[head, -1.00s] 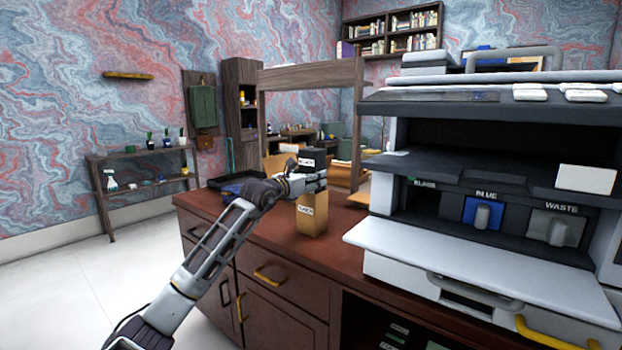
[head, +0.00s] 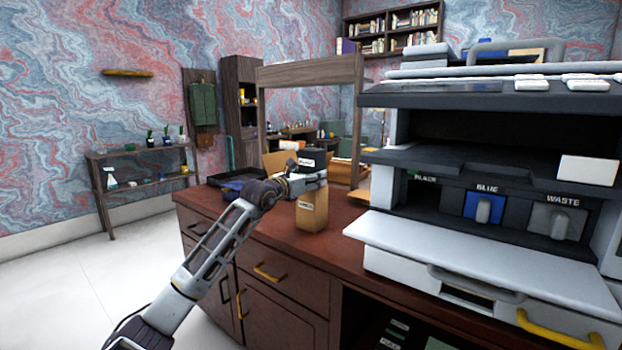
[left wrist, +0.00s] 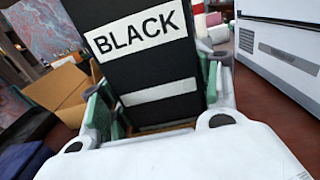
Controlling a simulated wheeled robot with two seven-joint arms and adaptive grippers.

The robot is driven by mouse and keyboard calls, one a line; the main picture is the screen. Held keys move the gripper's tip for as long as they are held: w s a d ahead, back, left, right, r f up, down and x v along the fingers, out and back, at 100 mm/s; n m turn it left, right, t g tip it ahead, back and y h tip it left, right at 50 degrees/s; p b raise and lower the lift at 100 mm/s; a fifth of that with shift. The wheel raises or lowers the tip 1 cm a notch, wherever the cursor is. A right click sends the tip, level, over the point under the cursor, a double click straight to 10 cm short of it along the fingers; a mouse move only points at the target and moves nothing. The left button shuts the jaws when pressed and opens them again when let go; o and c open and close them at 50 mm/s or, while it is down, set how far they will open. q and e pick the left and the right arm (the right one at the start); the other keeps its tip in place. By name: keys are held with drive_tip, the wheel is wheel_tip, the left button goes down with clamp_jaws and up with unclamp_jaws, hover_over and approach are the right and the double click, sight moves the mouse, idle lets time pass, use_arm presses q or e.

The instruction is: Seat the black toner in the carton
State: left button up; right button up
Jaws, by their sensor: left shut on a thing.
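The black toner (head: 313,158) is a dark block with a white label. In the left wrist view the toner (left wrist: 150,70) fills the middle and its label reads BLACK. My left gripper (head: 312,180) is shut on it, with a green finger pad on each side. The narrow brown carton (head: 312,212) stands upright on the desk, directly below the gripper. The toner is upright over the carton's top. The gripper hides where they meet, so I cannot tell how deep the toner sits. My right gripper is not in view.
The large printer (head: 490,190) stands close on the right, with slots marked BLUE and WASTE and its white front flap out. An open cardboard box (left wrist: 62,88) and a dark tray (head: 238,181) lie left of the carton. The brown desk top (head: 270,230) is clear in front.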

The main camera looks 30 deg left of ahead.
use_arm(q)
drive_tip(key=shift+f, duration=0.35)
drive_tip(key=o, duration=1.4)
drive_tip(key=shift+f, duration=0.1)
drive_tip(key=shift+s, duration=0.2)
drive_tip(key=shift+s+a, duration=0.15)
drive_tip(key=shift+s, duration=1.75)
drive_tip(key=shift+s+a, duration=0.2)
drive_tip(key=shift+s, duration=1.75)
drive_tip(key=shift+s+a, duration=0.15)
drive_tip(key=shift+s, duration=1.75)
drive_tip(key=shift+d+f, duration=0.1)
